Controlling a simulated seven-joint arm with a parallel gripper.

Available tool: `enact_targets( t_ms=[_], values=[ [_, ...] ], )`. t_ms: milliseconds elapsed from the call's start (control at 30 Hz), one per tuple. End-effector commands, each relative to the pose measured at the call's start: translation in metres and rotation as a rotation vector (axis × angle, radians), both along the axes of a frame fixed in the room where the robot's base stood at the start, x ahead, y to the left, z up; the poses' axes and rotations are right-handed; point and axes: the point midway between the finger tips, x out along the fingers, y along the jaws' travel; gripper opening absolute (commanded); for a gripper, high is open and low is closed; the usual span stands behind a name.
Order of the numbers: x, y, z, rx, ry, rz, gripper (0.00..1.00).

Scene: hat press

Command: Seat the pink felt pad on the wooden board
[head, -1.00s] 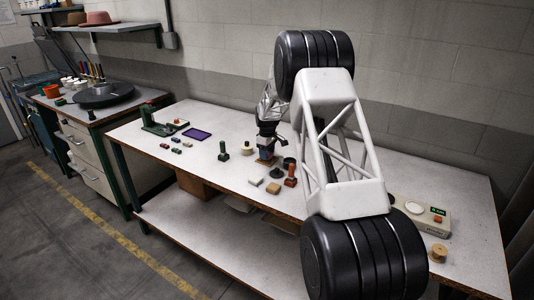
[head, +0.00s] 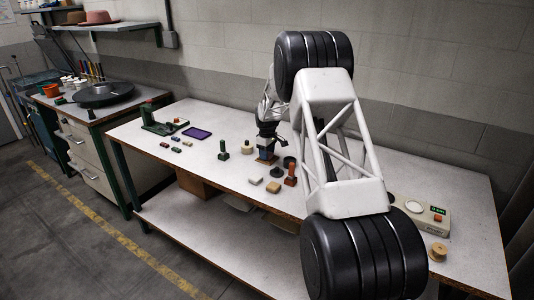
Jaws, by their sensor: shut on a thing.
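My gripper (head: 266,152) points down in the middle of the bench, just over a small brown wooden board (head: 266,162). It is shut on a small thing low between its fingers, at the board. By its place this is probably the pink felt pad, but no pink shows there and the fingers mostly hide it. I cannot tell whether the held thing touches the board or is a little above it.
A green-black stamp (head: 223,150) and a round pale piece (head: 247,147) stand left of my gripper. A reddish stamp (head: 290,175), a dark round piece (head: 289,162), a white block (head: 255,180) and a tan block (head: 273,187) are close in front. A purple pad (head: 197,133) lies farther left.

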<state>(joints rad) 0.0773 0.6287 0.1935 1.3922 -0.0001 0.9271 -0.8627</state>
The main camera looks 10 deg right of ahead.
Motion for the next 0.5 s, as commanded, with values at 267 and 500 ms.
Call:
enact_targets(
  t_ms=[267,500],
  values=[
    [0.0001,-0.0001,-0.0017,0.0,0.0,0.0,0.59],
    [0.0,0.0,-0.0019,0.0,0.0,0.0,0.8]
  ],
)
